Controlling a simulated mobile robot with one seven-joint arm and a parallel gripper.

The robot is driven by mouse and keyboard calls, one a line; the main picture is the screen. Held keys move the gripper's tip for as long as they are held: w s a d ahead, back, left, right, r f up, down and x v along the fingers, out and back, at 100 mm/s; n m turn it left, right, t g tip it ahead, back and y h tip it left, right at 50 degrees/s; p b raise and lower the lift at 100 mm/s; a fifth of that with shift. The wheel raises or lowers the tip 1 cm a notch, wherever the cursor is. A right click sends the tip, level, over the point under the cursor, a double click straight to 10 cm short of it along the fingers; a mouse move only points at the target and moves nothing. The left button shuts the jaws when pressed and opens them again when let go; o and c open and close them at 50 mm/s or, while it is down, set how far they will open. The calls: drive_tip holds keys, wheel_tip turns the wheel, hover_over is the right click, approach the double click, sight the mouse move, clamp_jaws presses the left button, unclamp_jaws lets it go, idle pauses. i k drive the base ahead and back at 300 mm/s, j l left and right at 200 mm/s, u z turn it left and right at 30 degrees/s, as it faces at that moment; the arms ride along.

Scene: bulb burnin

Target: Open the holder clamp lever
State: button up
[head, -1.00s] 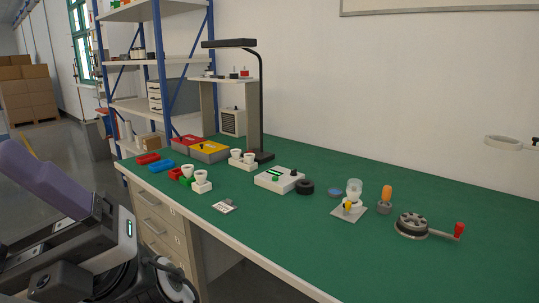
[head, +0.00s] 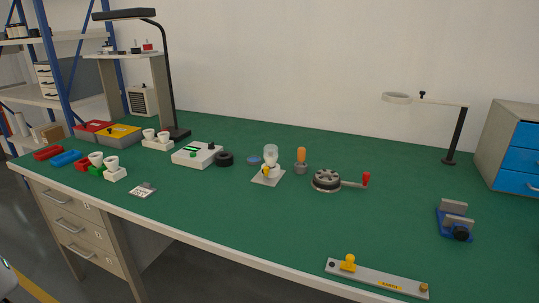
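The holder (head: 262,181) is a small light plate on the green bench, near the middle of the head view. A clear and white bulb (head: 271,153) stands upright in it. A small yellow part, which looks like the clamp lever (head: 265,171), shows on the holder's front. It is too small to tell whether the lever is open or shut. My gripper is not in view. Only a sliver of what looks like my arm shows at the lower left edge.
An orange-handled tool (head: 301,158) in a grey cup stands just right of the holder. A crank wheel (head: 327,181) with a red handle is farther right. A black ring (head: 224,159) and a white box (head: 197,155) are to the left. Bench space in front of the holder is clear.

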sight(265, 170)
drive_tip(key=i+l, duration=0.4)
drive_tip(key=i+l+z, duration=0.1)
drive_tip(key=i+l, duration=0.25)
drive_tip(key=i, duration=0.2)
